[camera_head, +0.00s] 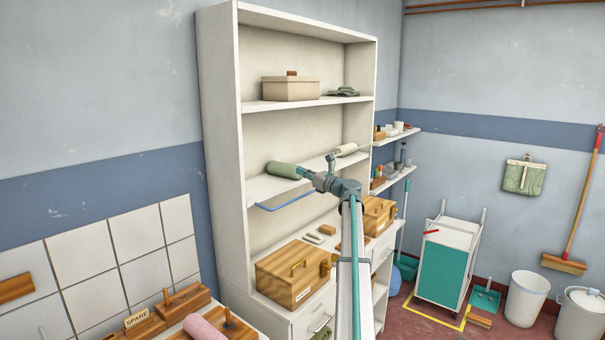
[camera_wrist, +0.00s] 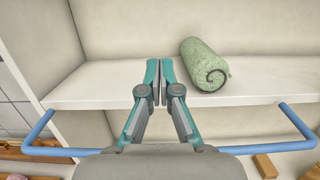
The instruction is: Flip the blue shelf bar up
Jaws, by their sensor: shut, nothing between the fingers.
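The blue shelf bar (camera_head: 285,202) hangs below the front edge of the middle shelf (camera_head: 262,186) in the head view. In the wrist view the bar (camera_wrist: 75,152) is U-shaped, with bent ends meeting the shelf edge at left and right. Its middle is hidden behind my gripper's body. My gripper (camera_wrist: 160,70) is shut and empty, its fingertips pointing in over the shelf board, past the bar. In the head view my gripper (camera_head: 305,174) is in front of that shelf. I cannot tell whether it touches the bar.
A green roll (camera_wrist: 204,64) lies on the shelf just right of my fingertips. A beige box (camera_head: 290,89) stands on the shelf above. A wooden box (camera_head: 293,273) stands on the counter below. The shelf left of my fingers is clear.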

